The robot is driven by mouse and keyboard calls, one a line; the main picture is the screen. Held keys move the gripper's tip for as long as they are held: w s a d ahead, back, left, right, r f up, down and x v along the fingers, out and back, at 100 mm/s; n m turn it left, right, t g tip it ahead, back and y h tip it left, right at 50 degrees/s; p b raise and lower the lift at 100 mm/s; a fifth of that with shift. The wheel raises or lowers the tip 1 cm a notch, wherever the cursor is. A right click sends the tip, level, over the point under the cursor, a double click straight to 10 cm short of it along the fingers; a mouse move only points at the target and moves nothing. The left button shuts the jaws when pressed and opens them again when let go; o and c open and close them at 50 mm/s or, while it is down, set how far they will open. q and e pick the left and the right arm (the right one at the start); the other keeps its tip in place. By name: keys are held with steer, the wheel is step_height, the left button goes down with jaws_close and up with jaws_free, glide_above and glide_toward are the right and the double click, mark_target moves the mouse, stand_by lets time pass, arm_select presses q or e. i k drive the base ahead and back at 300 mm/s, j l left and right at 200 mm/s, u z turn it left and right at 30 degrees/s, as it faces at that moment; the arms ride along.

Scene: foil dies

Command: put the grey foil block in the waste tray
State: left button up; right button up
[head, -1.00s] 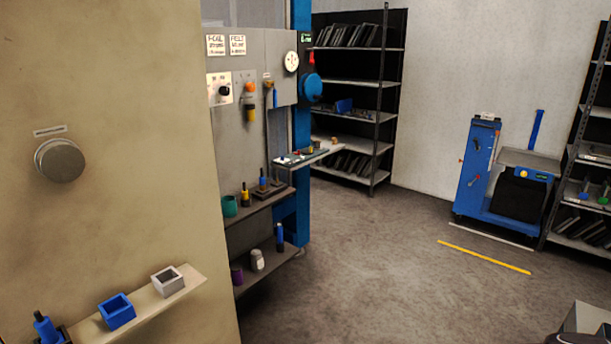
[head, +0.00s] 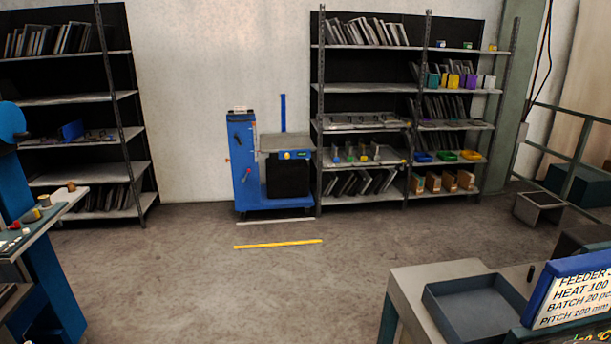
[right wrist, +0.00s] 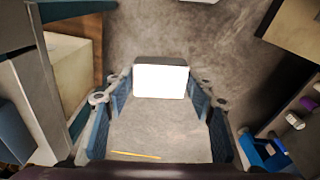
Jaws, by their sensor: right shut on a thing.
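My right gripper (right wrist: 160,98) shows only in the right wrist view. Its two blue-padded fingers are shut on a block (right wrist: 160,80) held at the fingertips, above the floor. The block's near face looks glaring white and its upper edge dark grey; I take it for the grey foil block. A shallow, dark grey, empty-looking tray (head: 432,300) sits on a pale bench at the lower right of the head view. I see no label on it, so I cannot be sure it is the waste tray. My left gripper is not in view.
A blue-framed sign (head: 575,292) stands right beside the tray, on the bench (head: 405,282). Shelves (head: 365,124) and a blue cart (head: 245,165) line the back wall. A workbench edge (head: 50,215) juts in at left. The floor (head: 200,285) between is clear.

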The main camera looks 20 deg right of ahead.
mark_target(479, 318)
steer(key=i+z, duration=0.2)
steer(key=z, duration=0.25)
steer(key=i+j+z, duration=0.15)
steer(key=z, duration=0.25)
steer(key=i+j+z, duration=0.25)
steer(key=z, duration=0.2)
steer(key=i+j+z, duration=0.15)
steer(key=z, duration=0.25)
steer(key=i+j+z, duration=0.2)
steer(key=j+z, duration=0.2)
steer(key=i+j+z, duration=0.2)
steer(key=j+z, duration=0.15)
steer(key=i+j+z, duration=0.1)
steer(key=j+z, duration=0.7)
steer(key=i+j, duration=0.05)
steer(key=j, duration=0.05)
